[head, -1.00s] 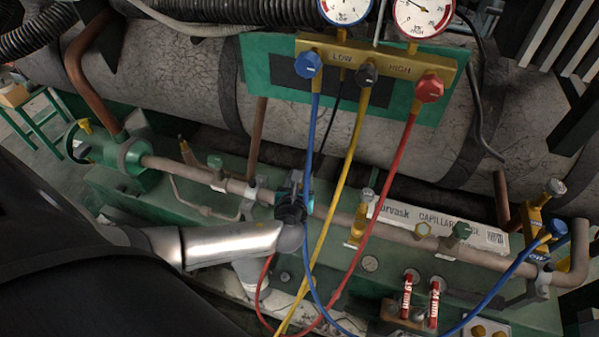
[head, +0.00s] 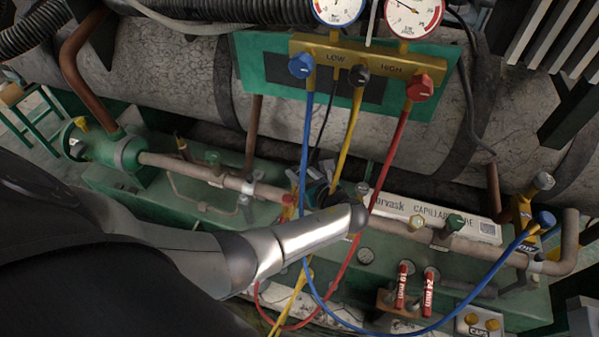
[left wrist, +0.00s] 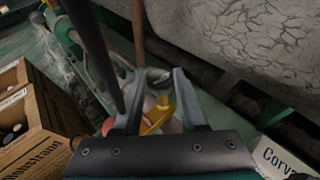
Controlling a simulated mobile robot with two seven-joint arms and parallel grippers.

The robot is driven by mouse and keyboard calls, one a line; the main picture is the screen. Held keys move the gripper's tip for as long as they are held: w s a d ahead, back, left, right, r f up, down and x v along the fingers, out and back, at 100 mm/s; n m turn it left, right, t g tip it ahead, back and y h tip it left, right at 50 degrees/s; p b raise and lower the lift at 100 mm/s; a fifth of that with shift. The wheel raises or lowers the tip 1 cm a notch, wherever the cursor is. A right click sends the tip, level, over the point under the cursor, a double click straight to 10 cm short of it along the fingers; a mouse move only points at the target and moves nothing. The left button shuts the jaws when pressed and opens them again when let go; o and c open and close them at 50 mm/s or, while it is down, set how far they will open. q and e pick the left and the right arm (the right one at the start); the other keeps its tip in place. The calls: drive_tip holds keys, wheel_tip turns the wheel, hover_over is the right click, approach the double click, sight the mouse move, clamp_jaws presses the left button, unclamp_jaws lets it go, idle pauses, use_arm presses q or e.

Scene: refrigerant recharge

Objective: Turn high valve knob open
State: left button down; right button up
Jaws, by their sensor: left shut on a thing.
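My left gripper (head: 310,190) is low on the pipe at the middle of the head view, partly hidden by its own wrist. In the left wrist view, its two fingers (left wrist: 160,80) stand either side of the grey high valve knob (left wrist: 159,86) and are shut on it. Below the knob is a yellow valve body (left wrist: 160,112), with a red coupling (left wrist: 108,127) beside it. The red coupling also shows in the head view (head: 288,200), just left of the gripper. How far the knob is turned cannot be told. My right gripper is not in view.
The gauge manifold (head: 370,62) with blue, black and red knobs hangs above. Its blue (head: 306,150), yellow (head: 348,140) and red (head: 388,160) hoses run down close to my left wrist.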

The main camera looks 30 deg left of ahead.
sight(297, 169)
use_arm(q)
drive_tip(key=shift+n+y, duration=0.3)
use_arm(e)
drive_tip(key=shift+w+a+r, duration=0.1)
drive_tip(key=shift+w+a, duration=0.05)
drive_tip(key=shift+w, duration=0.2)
use_arm(q)
drive_tip(key=shift+c, duration=2.2)
unclamp_jaws()
drive_tip(key=shift+g, duration=0.3)
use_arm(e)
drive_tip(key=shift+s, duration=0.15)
use_arm(q)
drive_tip(key=shift+d, duration=0.1)
